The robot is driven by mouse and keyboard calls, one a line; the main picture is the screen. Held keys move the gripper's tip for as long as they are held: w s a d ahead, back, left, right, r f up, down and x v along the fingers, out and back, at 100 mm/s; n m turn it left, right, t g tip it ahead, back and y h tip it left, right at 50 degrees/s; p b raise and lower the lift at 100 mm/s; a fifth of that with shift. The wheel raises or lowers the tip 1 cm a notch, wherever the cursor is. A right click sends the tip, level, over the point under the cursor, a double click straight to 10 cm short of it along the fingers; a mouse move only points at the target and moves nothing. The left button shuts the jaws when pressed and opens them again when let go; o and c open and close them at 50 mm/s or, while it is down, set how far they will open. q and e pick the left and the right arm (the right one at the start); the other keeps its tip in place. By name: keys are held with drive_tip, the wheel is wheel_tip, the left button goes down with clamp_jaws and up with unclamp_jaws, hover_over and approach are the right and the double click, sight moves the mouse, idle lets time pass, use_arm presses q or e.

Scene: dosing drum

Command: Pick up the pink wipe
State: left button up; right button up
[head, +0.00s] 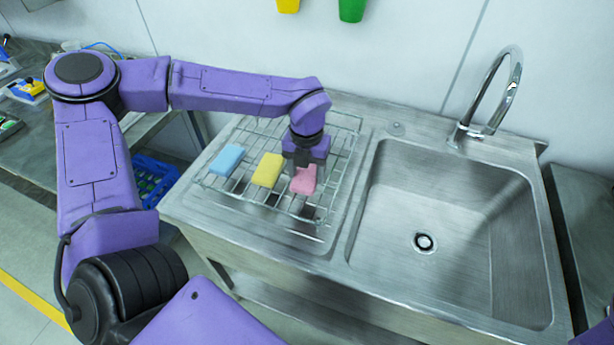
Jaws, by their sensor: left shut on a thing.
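The pink wipe (304,182) is on the wire rack (335,165) at the left part of the sink unit, the rightmost of three wipes in a row. My left gripper (303,168) points down over it from above and is shut on it. The gripper's fingers hide part of the wipe's top. I cannot tell whether the wipe still touches the rack. My right gripper is not in view; only a small purple part of mine shows at the lower right edge.
A yellow wipe (267,170) lies just left of the pink one, and a blue wipe (227,160) lies further left. The empty sink basin (450,210) with a tall faucet (495,95) is to the right. A blue crate (152,180) stands below at the left.

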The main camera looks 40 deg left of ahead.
use_arm(q)
drive_tip(key=s+d+r+b, duration=0.4)
drive_tip(key=d+r+b, duration=0.1)
drive_tip(key=d+r, duration=0.6)
drive_tip(key=d, duration=0.2)
drive_tip(key=shift+d+b, duration=0.3)
drive_tip(key=shift+b, duration=0.1)
drive_tip(key=o, duration=0.4)
drive_tip(key=shift+c, duration=1.6)
